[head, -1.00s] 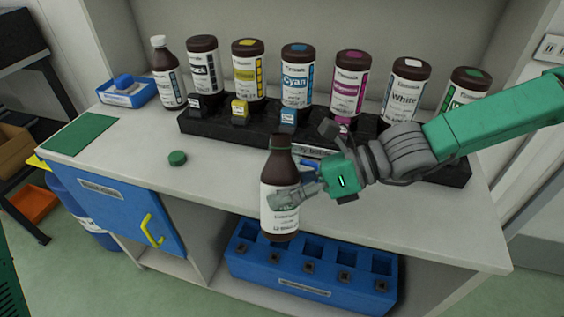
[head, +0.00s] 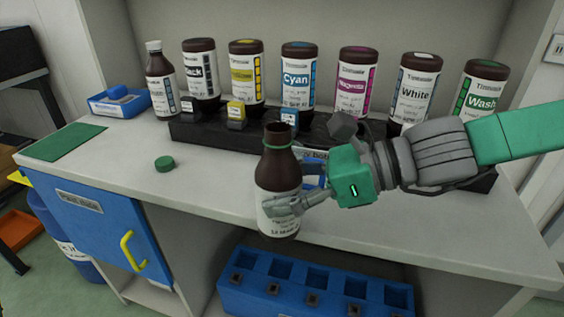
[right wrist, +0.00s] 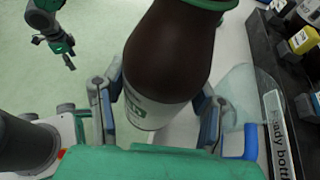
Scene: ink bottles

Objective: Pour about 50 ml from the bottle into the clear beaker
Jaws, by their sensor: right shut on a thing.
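My right gripper (head: 290,205) is shut around the lower part of a brown bottle (head: 276,170) with a white label and a green neck ring. The bottle is uncapped and roughly upright, held up at the bench's front edge. In the right wrist view the fingers (right wrist: 160,105) sit on both sides of the bottle (right wrist: 165,60). A clear, faint shape, probably the beaker (right wrist: 238,88), stands on the bench beside the gripper there. In the head view the beaker is mostly hidden behind my gripper. My left gripper (right wrist: 68,60) shows small at the wrist view's upper left; its fingers are unclear.
A green cap (head: 165,163) lies on the bench (head: 215,185). A green mat (head: 62,142) and a blue tray (head: 138,105) are at left. A blue crate (head: 235,296) sits below the bench.

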